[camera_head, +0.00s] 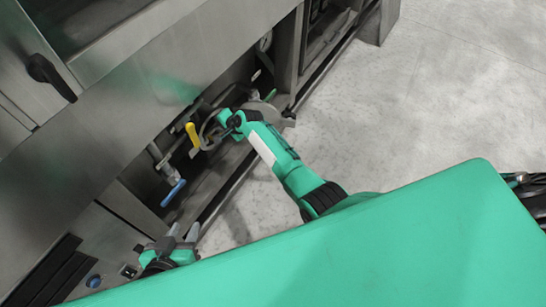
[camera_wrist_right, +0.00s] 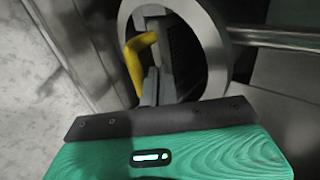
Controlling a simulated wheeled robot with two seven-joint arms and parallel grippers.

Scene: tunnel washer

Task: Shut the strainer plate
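A grey ring (camera_head: 206,127) shows just left of my right gripper (camera_head: 216,136). In the right wrist view a large grey ring (camera_wrist_right: 214,50) fills the upper middle, with the grey fingers of my right gripper (camera_wrist_right: 157,85) in front of it. I cannot tell whether they touch it or how far they are apart. My left gripper (camera_head: 183,234) is at the lower left, its fingers apart and empty.
A yellow handle (camera_head: 192,135) is close beside my right gripper; it also shows in the right wrist view (camera_wrist_right: 135,62). A blue-handled valve (camera_head: 173,192) sits lower left. The washer's steel panel (camera_head: 130,105) overhangs the bay. The floor (camera_head: 440,95) at right is clear.

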